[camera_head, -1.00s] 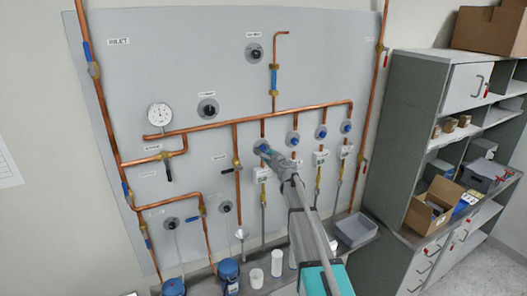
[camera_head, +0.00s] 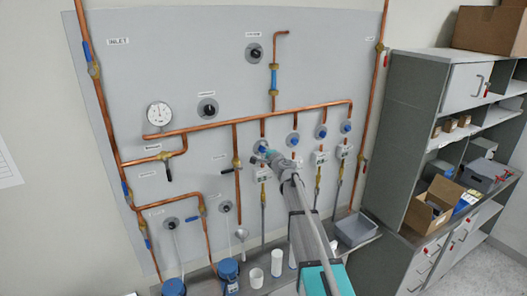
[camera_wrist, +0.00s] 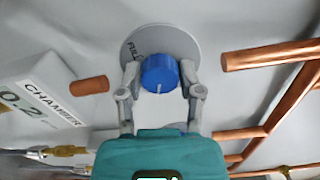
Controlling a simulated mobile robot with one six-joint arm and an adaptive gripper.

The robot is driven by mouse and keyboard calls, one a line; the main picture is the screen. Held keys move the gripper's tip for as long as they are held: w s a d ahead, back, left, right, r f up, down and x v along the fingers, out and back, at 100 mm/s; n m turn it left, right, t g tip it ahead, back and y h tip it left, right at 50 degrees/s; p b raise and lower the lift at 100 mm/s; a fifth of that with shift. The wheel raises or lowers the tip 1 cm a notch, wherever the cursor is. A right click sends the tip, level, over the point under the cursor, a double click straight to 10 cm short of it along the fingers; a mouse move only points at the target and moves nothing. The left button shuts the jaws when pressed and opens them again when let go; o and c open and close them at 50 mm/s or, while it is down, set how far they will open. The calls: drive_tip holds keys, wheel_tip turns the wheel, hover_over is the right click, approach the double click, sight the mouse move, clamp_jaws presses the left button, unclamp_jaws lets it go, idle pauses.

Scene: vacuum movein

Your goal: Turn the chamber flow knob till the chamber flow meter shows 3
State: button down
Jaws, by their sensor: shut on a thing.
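The chamber flow knob (camera_wrist: 160,72) is blue and round, on a grey disc (camera_wrist: 190,42) with partly hidden lettering. A white mark on its face points down in the wrist view. My gripper (camera_wrist: 160,88) has a finger on each side of the knob and is shut on it. The chamber flow meter (camera_wrist: 40,98) is a white box at the left of the wrist view, labelled CHAMBER, and its display seems to read 0.2, close to the picture's edge. In the head view my gripper (camera_head: 270,156) reaches the knob (camera_head: 261,147) at the left end of a row of blue knobs.
Copper pipes (camera_wrist: 270,58) run close to the right of my gripper, and a pipe end (camera_wrist: 89,85) sticks out at its left. Similar blue knobs (camera_head: 293,138) and meters are to the right. White cups (camera_head: 277,262) and blue-lidded bottles (camera_head: 228,270) stand below.

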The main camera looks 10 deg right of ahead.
drive_tip(key=n, duration=0.6)
drive_tip(key=shift+s+a+f+n, duration=0.1)
drive_tip(key=shift+n, duration=0.2)
drive_tip(key=n, duration=0.6)
drive_tip(key=shift+n, duration=0.3)
drive_tip(key=shift+c, duration=1.3)
unclamp_jaws()
drive_tip(key=v, duration=1.2)
